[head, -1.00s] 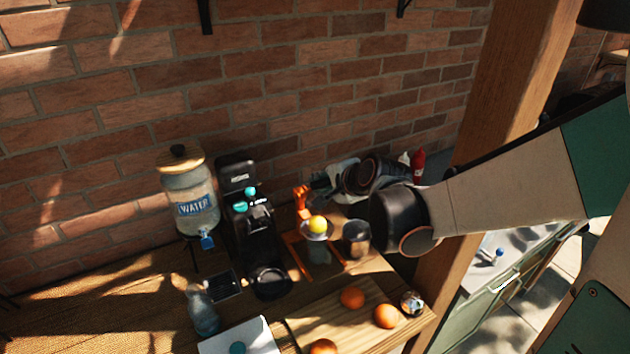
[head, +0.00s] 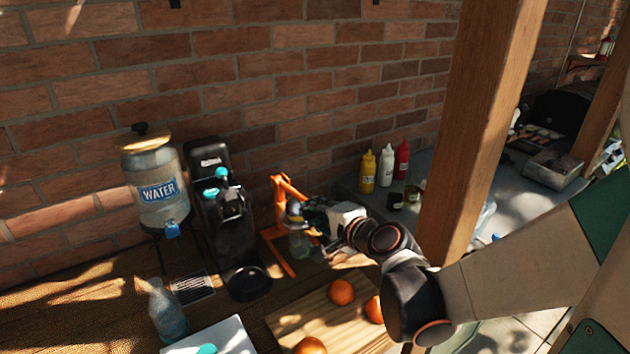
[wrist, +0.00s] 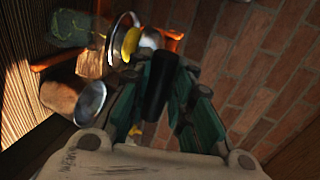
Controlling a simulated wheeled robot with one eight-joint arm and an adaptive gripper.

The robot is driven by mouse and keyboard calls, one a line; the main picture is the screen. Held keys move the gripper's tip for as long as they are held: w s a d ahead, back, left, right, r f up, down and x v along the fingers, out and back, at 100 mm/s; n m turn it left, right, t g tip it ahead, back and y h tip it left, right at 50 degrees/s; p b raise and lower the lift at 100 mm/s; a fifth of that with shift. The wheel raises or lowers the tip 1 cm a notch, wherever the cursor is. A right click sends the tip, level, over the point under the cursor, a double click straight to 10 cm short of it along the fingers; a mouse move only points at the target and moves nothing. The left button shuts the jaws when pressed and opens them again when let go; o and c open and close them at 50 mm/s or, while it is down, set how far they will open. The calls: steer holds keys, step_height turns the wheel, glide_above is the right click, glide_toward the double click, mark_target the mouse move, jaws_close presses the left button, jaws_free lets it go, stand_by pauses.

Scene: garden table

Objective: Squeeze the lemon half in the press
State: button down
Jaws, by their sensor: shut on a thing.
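The orange press (head: 279,196) stands on the table near the wall, with a glass (head: 300,245) under it. In the wrist view its silver dome (wrist: 150,38) is close beside the yellow lemon half (wrist: 130,43), which sits in a metal cup (wrist: 113,35). In the head view the lemon is mostly hidden behind my gripper (head: 313,214). In the wrist view my gripper (wrist: 162,88) is shut on a dark round bar, which looks like the press handle (wrist: 157,82). The handle is hidden in the head view.
A black coffee machine (head: 215,205) and a water jar (head: 157,185) stand left of the press. In front, a wooden board (head: 320,318) bears oranges (head: 341,292). Sauce bottles (head: 386,167) stand behind to the right. A wooden post (head: 480,130) rises right of my gripper.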

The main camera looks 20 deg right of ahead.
steer(key=shift+s+f+b, duration=0.3)
steer(key=shift+f+b, duration=0.35)
steer(key=shift+f, duration=0.35)
steer(key=shift+s+f+b, duration=0.25)
steer(key=shift+f+b, duration=0.4)
steer(key=shift+f, duration=0.3)
steer(key=c, duration=1.4)
jaws_free()
steer(key=shift+w, duration=0.1)
steer(key=shift+c, duration=0.2)
steer(key=shift+w+r, duration=0.1)
